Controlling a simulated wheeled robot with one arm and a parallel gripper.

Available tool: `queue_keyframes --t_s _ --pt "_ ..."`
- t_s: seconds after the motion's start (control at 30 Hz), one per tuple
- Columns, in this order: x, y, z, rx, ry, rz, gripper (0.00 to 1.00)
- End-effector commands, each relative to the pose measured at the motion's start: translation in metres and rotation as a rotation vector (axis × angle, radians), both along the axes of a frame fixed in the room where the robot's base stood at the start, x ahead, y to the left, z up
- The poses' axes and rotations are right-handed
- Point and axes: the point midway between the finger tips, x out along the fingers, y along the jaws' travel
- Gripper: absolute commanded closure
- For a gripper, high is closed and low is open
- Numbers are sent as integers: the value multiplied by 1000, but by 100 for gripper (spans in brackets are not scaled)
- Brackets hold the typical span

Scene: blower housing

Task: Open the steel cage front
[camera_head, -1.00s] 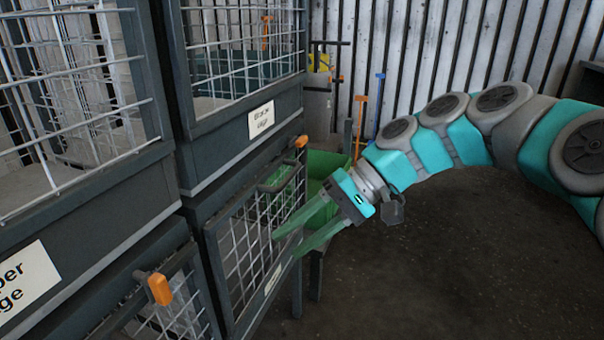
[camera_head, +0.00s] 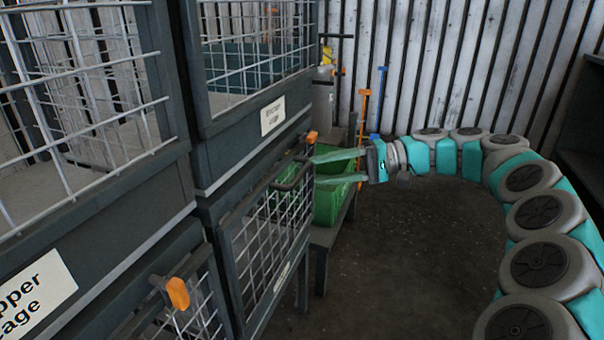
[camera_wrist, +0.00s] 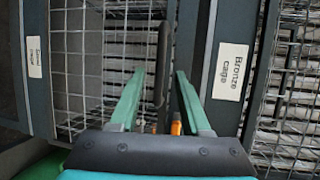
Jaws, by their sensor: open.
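The lower right cage front (camera_head: 262,255) is a dark frame with wire mesh, and looks closed. Its small label (camera_wrist: 34,57) is too blurred to read surely; I take it as the steel cage. A dark bar handle (camera_head: 292,173) runs along its top edge, with an orange latch (camera_head: 311,138) near its far top corner. My gripper (camera_head: 314,174) is open and level, pointing at the handle. In the wrist view, the handle (camera_wrist: 162,60) shows between the two green fingers (camera_wrist: 160,78); I cannot tell whether they touch it.
The cage above carries a "Bronze cage" label (camera_head: 272,115). A copper cage label (camera_head: 32,298) and another orange latch (camera_head: 177,292) are at the left. A green bin (camera_head: 335,190) sits on a bench behind my gripper. The floor (camera_head: 400,260) is clear.

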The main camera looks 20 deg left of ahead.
Motion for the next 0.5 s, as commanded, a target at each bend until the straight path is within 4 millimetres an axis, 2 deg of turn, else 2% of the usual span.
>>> queue_keyframes --t_s 0.3,0.5 --pt "-16 43 -7 0 0 4 53" --pt "-17 50 -9 -1 -1 0 53"
